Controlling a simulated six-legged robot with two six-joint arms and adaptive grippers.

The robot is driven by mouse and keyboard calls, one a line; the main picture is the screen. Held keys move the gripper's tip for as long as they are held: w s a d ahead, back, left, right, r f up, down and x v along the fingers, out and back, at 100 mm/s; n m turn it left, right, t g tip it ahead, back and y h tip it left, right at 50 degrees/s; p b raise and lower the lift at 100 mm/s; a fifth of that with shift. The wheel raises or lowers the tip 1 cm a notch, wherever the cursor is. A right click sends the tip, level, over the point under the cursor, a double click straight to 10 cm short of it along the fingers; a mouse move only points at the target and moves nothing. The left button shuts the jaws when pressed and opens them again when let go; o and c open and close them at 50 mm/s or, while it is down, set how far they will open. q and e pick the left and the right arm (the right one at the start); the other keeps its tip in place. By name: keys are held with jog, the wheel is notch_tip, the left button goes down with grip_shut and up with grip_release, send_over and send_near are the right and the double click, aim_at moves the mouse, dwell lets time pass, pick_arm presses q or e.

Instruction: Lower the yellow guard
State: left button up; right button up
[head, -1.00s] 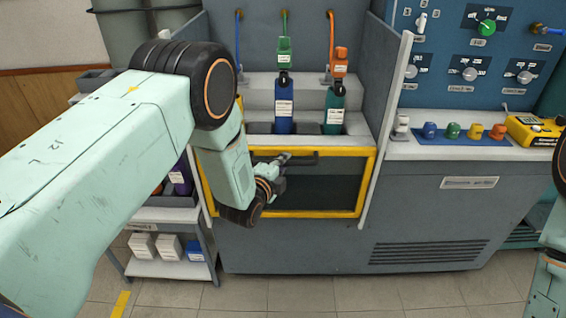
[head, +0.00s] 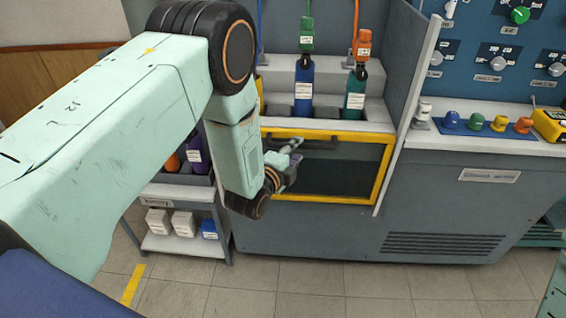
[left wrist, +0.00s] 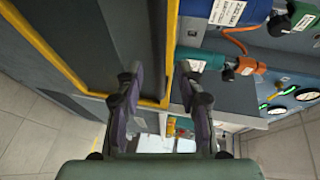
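The yellow guard (head: 387,170), a yellow frame around a dark window, sits low on the bench front, below the blue and green bottles. A dark bar handle (head: 322,139) runs along its upper part. My left gripper (head: 297,150) is at the handle's left part and hides some of the guard's left side. In the left wrist view its two fingers (left wrist: 158,95) are apart, with the dark handle and the yellow edge (left wrist: 171,50) showing in the gap beyond. Whether the fingers touch the handle cannot be told. My right gripper is not in view.
A blue bottle (head: 304,92) and a green bottle (head: 354,95) stand above the guard. Coloured knobs (head: 475,122) and a yellow device (head: 549,124) are on the right ledge. A shelf cart (head: 185,246) stands at left. Floor in front is clear.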

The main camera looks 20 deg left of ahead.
pick_arm(q)
jog(key=v, duration=0.8)
jog(key=shift+f, duration=0.1)
jog(key=s+a+f+n+g+y, duration=0.1)
jog(key=s+f+n+g, duration=0.6)
jog(key=s+f+n, duration=0.45)
jog(key=s+f+n+g, duration=0.2)
jog(key=s+n+g, duration=0.1)
jog(key=s, duration=0.9)
jog(key=s+a+f+n+g+y, duration=0.1)
jog(key=s+f+n+g, duration=0.2)
jog(key=s, duration=1)
jog(key=n+g, duration=0.1)
jog(key=g, duration=0.1)
jog(key=shift+a+g, duration=0.2)
jog(key=shift+g, duration=0.1)
jog(key=shift+w, duration=0.15)
